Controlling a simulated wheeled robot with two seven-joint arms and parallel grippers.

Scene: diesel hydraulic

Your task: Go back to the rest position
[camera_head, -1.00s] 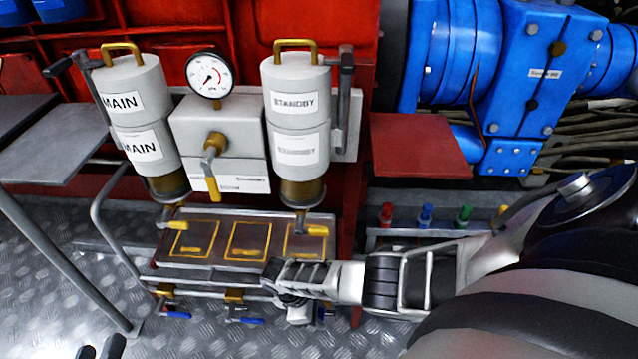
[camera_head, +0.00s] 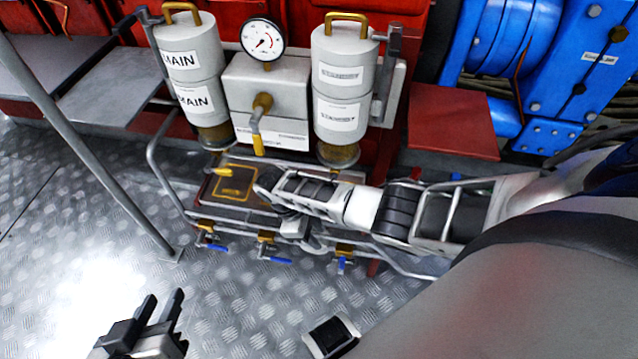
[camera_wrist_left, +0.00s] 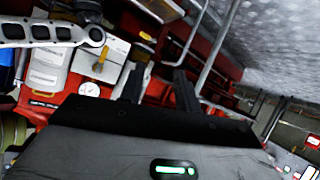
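My left gripper (camera_head: 164,298) shows at the bottom left of the head view, above the patterned metal floor. Its two dark fingers are apart with nothing between them; they also show apart in the left wrist view (camera_wrist_left: 157,88). My right arm reaches in from the right of the head view. Its gripper (camera_head: 264,188) is in front of the filter unit, over the drip tray (camera_head: 228,190), and hides part of that tray. Its fingertips are too small and overlapped to tell open from shut. I see nothing clearly held in it.
The MAIN canister (camera_head: 192,75) and STANDBY canister (camera_head: 342,85) flank a pressure gauge (camera_head: 262,40). Blue-handled valves (camera_head: 272,257) sit on pipes below. A grey railing (camera_head: 85,150) slants at the left. Blue machinery (camera_head: 520,50) stands at the right. The floor at lower left is open.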

